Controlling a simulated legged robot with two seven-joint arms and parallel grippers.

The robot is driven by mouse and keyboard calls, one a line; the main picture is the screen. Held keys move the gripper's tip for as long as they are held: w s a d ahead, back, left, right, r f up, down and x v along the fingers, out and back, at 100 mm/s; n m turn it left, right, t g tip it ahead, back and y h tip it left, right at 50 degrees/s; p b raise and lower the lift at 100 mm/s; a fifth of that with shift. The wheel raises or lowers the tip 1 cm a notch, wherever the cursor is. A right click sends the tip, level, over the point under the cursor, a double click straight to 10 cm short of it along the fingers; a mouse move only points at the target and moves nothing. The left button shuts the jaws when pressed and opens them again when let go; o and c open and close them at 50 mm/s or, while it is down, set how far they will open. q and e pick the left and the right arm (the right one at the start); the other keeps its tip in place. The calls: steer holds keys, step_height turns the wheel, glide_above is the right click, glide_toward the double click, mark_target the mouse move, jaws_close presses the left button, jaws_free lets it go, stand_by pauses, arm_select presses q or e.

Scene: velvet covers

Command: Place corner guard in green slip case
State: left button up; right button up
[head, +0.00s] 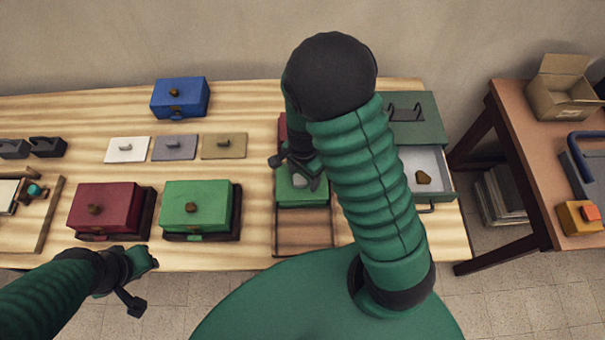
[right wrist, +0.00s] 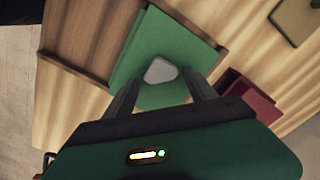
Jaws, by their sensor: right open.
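A flat green piece, perhaps the green slip case (head: 302,198), lies in a wooden tray (head: 304,235) at the table's middle; it also shows in the right wrist view (right wrist: 150,40). A small grey rounded piece (right wrist: 160,71) sits on it; I cannot tell whether this is the corner guard. My right gripper (head: 297,172) is open just above the green piece. In the right wrist view its fingers (right wrist: 163,90) stand on either side of the grey piece, apparently not closed on it. My left gripper (head: 141,284) is open and empty at the table's front edge.
A green box (head: 197,205), a red box (head: 105,205) and a blue box (head: 180,97) stand to the left. Three small knobbed plates (head: 174,147) lie behind. An open drawer (head: 428,162) at right holds a brown lump (head: 423,177). My right arm hides part of the table.

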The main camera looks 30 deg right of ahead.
mark_target(302, 178)
arm_select(q)
steer(key=shift+a+f, duration=0.1)
steer(key=shift+a, duration=0.2)
arm_select(e)
steer(key=shift+a, duration=0.25)
steer(key=shift+r, duration=0.1)
steer(key=shift+r, duration=0.35)
step_height(302, 178, up, 11)
steer(key=p, duration=0.2)
arm_select(q)
steer(key=shift+w+v, duration=0.25)
steer(key=shift+v, duration=0.9)
arm_select(e)
steer(key=s+a+r+n+t, duration=0.1)
steer(key=s+a+n, duration=0.3)
steer(key=n, duration=1.1)
steer(key=shift+s+a+t, duration=0.2)
steer(key=shift+t, duration=0.6)
